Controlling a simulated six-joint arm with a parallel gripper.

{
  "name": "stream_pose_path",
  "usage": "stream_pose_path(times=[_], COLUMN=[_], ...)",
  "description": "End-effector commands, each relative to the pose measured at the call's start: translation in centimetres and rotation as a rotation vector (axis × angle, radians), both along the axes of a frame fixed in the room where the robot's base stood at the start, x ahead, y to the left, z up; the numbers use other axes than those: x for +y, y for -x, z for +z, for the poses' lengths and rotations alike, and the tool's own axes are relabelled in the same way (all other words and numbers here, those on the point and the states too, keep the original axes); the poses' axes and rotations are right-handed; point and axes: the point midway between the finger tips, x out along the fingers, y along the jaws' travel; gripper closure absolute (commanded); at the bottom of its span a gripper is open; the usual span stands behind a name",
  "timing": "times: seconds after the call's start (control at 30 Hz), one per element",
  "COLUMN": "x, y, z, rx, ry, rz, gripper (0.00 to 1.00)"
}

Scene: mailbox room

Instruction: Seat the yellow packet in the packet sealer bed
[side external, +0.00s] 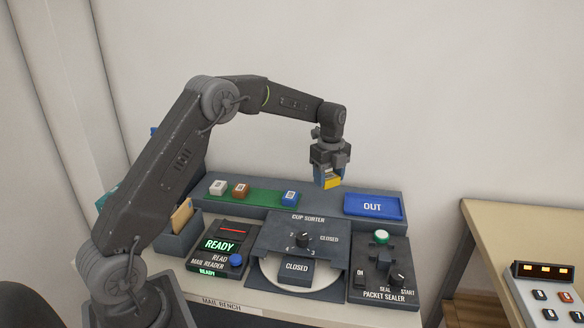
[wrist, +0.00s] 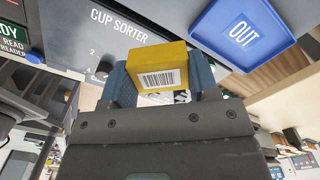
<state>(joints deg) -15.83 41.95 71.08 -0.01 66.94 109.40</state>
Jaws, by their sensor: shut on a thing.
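My gripper (side external: 329,180) is shut on the yellow packet (side external: 332,183) and holds it in the air above the bench. In the wrist view the packet (wrist: 158,68) sits between the two blue-grey fingers (wrist: 160,84), with a barcode label facing the camera. The packet sealer (side external: 384,272) is at the right end of the bench, below and to the right of my gripper. It has a green button on top, a black knob and a switch. Its bed is too small to make out clearly from here.
The cup sorter (side external: 303,240), with a dial and a CLOSED cover, is left of the sealer. The blue OUT tray (side external: 373,206) looks empty. The mail reader (side external: 220,247) shows READY. A green strip (side external: 252,198) holds small packets. Open air surrounds the held packet.

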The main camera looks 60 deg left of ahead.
Motion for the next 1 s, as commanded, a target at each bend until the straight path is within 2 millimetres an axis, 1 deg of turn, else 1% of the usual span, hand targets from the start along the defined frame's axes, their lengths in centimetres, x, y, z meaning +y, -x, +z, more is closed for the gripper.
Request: stream_pose_path(times=[0.03, 0.07, 0.1, 0.2, 0.33, 0.5, 0.63, 0.67, 0.8, 1.0], x=[-2.6, -3.9, -5.7, -9.8, -13.9, -17.4, -19.4, -19.0, -19.0, -18.9], y=[-0.9, -1.4, -1.9, -2.8, -3.3, -3.6, -3.6, -3.5, -3.5, -3.6], z=[0.0, -0.1, -0.1, -0.1, -0.1, -0.1, -0.2, -1.0, -3.4, -6.0], rx=[0.000, 0.000, 0.000, 0.000, 0.001, 0.000, 0.001, 0.005, 0.005, 0.002], ry=[0.000, 0.000, 0.000, 0.000, 0.000, 0.000, 0.000, 0.001, 0.002, 0.001], rz=[-0.094, -0.147, -0.217, -0.376, -0.532, -0.663, -0.738, -0.730, -0.726, -0.724], gripper=[0.69, 0.69, 0.69, 0.69, 0.69, 0.69, 0.69, 0.69, 0.69, 0.69])
